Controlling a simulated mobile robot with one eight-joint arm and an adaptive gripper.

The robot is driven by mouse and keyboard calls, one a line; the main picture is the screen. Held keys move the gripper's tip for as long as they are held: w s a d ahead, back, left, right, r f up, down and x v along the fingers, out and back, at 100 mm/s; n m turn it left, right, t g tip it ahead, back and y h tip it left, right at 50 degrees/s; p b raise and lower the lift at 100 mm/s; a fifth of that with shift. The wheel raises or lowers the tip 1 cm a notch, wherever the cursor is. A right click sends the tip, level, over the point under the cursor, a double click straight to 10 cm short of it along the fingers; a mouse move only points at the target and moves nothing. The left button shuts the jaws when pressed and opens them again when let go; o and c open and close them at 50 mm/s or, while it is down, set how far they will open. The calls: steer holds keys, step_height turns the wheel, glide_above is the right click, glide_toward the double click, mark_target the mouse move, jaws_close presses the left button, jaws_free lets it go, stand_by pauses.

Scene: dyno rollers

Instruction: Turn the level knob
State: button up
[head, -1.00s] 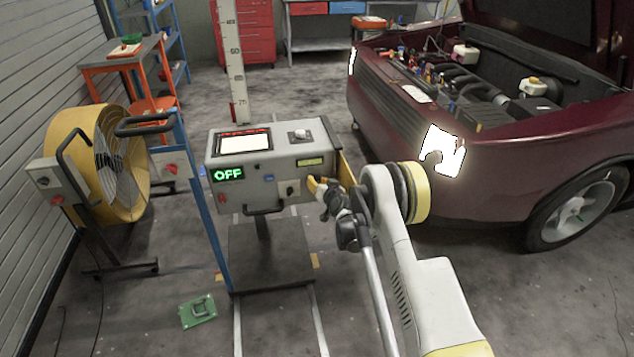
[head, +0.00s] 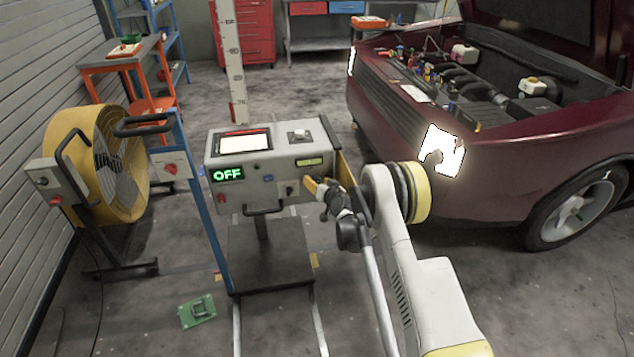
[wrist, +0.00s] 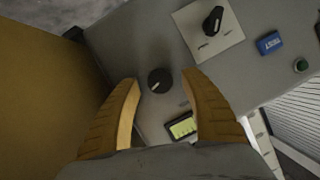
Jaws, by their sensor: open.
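My gripper (head: 312,186) is open at the right part of the front of the grey control console (head: 228,187). In the wrist view, my two yellow-brown fingers (wrist: 160,88) stand apart, with a small round black knob (wrist: 159,80) showing between and just beyond their tips. I cannot tell whether they touch it. A small lit display (wrist: 181,127) is beside that knob. A second black knob (wrist: 213,20) sits on a white plate farther up the picture; it also shows in the head view (head: 289,188). No level label is readable.
A blue button (wrist: 269,43) and a green button (wrist: 301,65) are on the same panel. The console's green sign reads OFF (head: 228,174). A yellow fan (head: 128,180) stands left, and a dark red car (head: 500,160) with its hood open stands right.

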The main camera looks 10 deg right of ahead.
steer(key=v, duration=1.2)
steer(key=s+a+r+n+g, duration=0.15)
steer(key=s+r, duration=0.25)
steer(key=r, duration=0.9)
steer(key=s+a+r+g, duration=0.2)
steer(key=s+a+r, duration=0.1)
steer(key=s+r, duration=0.75)
steer(key=s+d+g+h, duration=0.2)
steer(key=s+g, duration=0.1)
steer(key=s, duration=2.5)
steer(key=shift+s+d+n, duration=0.15)
steer(key=shift+s+n, duration=0.05)
steer(key=shift+n, duration=0.15)
